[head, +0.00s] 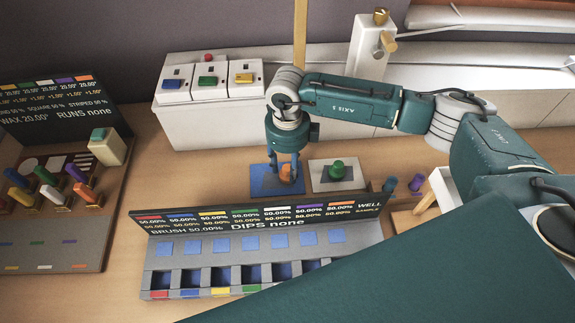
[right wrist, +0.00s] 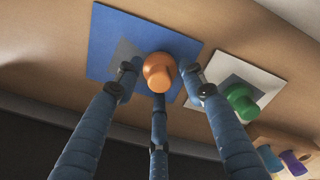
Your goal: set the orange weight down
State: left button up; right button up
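The orange weight (head: 287,174) is at the blue mat (head: 259,184) on the table; in the right wrist view the weight (right wrist: 159,71) is over the grey square of the mat (right wrist: 112,38). It looks upright and resting there. My right gripper (head: 284,171) points down over it. In the right wrist view its three fingers (right wrist: 160,88) stand spread around the weight, with gaps at the left and right sides. The lower finger overlaps the weight's near edge, so contact there is unclear. My left gripper is not in view.
A white mat (head: 350,182) with a green weight (head: 337,169) lies just right. Blue and purple pieces (head: 390,184) stand further right. A grey tray with a sign (head: 250,222) is in front. White switch boxes (head: 208,82) are behind. A display rack (head: 70,225) is at left.

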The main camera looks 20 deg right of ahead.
aim_at(288, 167)
jog(key=shift+r, duration=0.35)
notch_tip(288, 167, up, 12)
jog(key=b, duration=0.2)
jog(key=shift+f, duration=0.2)
